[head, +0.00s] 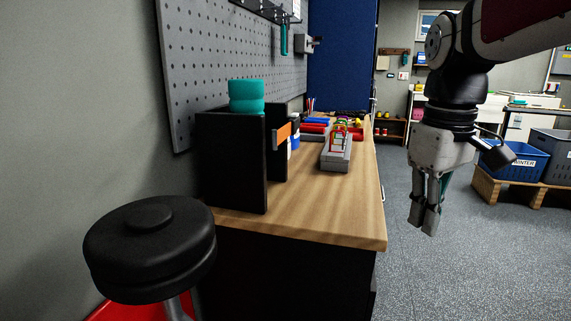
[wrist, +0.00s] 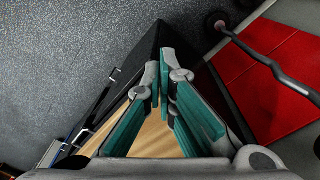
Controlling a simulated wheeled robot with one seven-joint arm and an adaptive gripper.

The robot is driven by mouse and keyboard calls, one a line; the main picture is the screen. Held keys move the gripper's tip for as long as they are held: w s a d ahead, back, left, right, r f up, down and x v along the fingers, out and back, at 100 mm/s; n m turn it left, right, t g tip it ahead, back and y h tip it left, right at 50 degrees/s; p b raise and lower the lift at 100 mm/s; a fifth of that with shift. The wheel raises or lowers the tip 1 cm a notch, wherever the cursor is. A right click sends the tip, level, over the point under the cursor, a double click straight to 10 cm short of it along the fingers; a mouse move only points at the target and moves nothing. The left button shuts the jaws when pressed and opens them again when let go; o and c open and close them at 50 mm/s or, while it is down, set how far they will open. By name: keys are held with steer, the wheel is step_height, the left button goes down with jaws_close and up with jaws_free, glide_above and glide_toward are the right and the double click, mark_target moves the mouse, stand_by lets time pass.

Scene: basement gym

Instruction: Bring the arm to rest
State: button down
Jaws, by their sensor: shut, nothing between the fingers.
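My gripper (head: 426,220) hangs from my arm at the right of the head view, fingers pointing down.
A black stool (head: 150,245) stands front left. A teal cup (head: 246,96) sits on a black box-like stand (head: 232,160). A grey block with coloured loops (head: 336,155) is on the bench. A blue crate (head: 520,160) rests on a pallet at right. Floor (head: 460,270) around the gripper is free.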

steer(key=s+a+f+m, duration=0.1)
steer(key=s+f+m, duration=0.3)
steer(key=s, duration=0.8)
steer(key=s+a+f+m, duration=0.1)
steer(key=s+f, duration=0.4)
steer(key=s, duration=0.7)
step_height(320, 180, up, 23)
steer(key=t+p, duration=0.3)
steer(key=p, duration=1.8)
steer(key=shift+f+t, duration=0.15)
steer(key=shift+t, duration=0.25)
